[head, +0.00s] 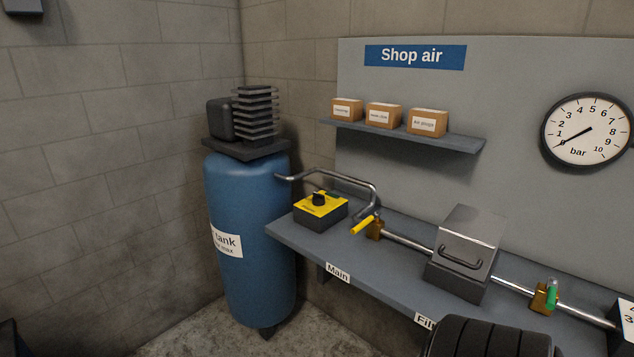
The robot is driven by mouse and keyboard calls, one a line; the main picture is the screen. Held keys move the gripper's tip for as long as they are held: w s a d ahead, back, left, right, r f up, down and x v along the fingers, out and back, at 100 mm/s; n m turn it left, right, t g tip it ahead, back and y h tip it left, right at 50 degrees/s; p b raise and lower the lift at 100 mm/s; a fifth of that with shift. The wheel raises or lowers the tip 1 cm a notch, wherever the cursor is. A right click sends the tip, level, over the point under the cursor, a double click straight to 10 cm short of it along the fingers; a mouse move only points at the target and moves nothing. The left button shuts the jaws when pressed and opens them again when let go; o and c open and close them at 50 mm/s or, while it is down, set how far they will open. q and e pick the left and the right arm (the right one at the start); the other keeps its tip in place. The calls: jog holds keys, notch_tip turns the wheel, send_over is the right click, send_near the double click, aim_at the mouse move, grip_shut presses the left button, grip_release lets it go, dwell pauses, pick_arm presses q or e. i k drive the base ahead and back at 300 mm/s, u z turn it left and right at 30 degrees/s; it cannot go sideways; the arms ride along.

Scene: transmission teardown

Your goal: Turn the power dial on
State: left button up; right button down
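The power dial (319,197) is a black knob on the yellow top of a dark box (320,215). The box sits at the left end of the grey shelf bench, next to the blue tank. Small lettering on the yellow top is too small to read, so I cannot tell which setting the knob points to. Neither of my grippers is in view, and nothing touches the dial.
A blue tank (247,220) with a finned compressor (256,112) stands left. A curved pipe (350,178) passes behind the box to a yellow-handled valve (363,225). Right are a metal box (468,245), green-handled valve (551,293) and gauge (585,130) near zero.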

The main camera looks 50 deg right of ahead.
aim_at(318, 199)
jog(key=z, duration=0.65)
jog(key=i, duration=0.95)
jog(key=z, duration=1)
